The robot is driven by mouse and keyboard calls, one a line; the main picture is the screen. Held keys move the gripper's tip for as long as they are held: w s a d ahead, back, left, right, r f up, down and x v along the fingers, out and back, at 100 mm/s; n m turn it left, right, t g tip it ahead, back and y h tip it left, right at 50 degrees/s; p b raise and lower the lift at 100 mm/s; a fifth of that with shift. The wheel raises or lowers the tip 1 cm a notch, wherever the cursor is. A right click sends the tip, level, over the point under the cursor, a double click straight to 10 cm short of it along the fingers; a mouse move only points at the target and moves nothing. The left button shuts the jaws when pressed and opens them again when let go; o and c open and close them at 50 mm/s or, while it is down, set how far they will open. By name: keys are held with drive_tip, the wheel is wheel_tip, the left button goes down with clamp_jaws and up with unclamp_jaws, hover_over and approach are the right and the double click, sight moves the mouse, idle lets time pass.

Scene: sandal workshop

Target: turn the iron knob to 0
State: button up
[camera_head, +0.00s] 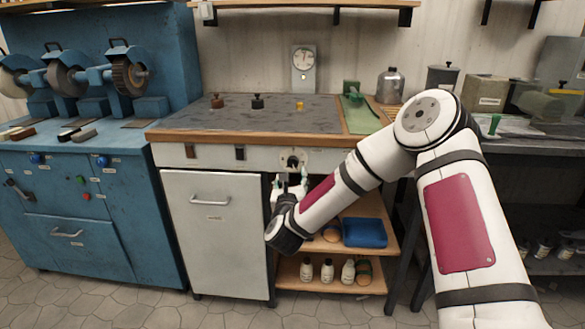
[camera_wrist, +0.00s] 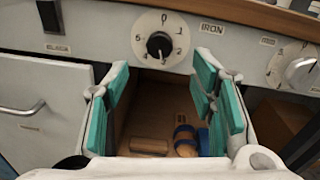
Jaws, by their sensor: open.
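The iron knob (camera_wrist: 159,45) is a black knob on a round white dial plate with numbers around it, with the word IRON printed to its right. It also shows in the head view (camera_head: 293,161) on the front panel of the workbench. A small white mark shows on the knob, but I cannot tell exactly which number it points at. My gripper (camera_wrist: 162,78) is open, its teal-padded fingers spread left and right, with nothing between them. The fingertips appear a little below the knob in the wrist view. In the head view my gripper (camera_head: 290,187) is just under the dial.
A second dial (camera_wrist: 300,70) sits to the right on the panel. A black switch (camera_wrist: 48,16) is to the left. Below are an open shelf with a blue tray (camera_head: 364,233) and bottles, and a cabinet door with a handle (camera_head: 210,201). The wooden bench edge (camera_head: 250,136) overhangs the panel.

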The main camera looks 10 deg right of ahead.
sight(293, 163)
drive_tip(key=b+x, duration=0.1)
drive_tip(key=x, duration=0.7)
drive_tip(key=shift+w+d+f, duration=0.1)
drive_tip(key=shift+w, duration=0.3)
drive_tip(key=shift+c, duration=0.2)
drive_tip(key=c, duration=1.1)
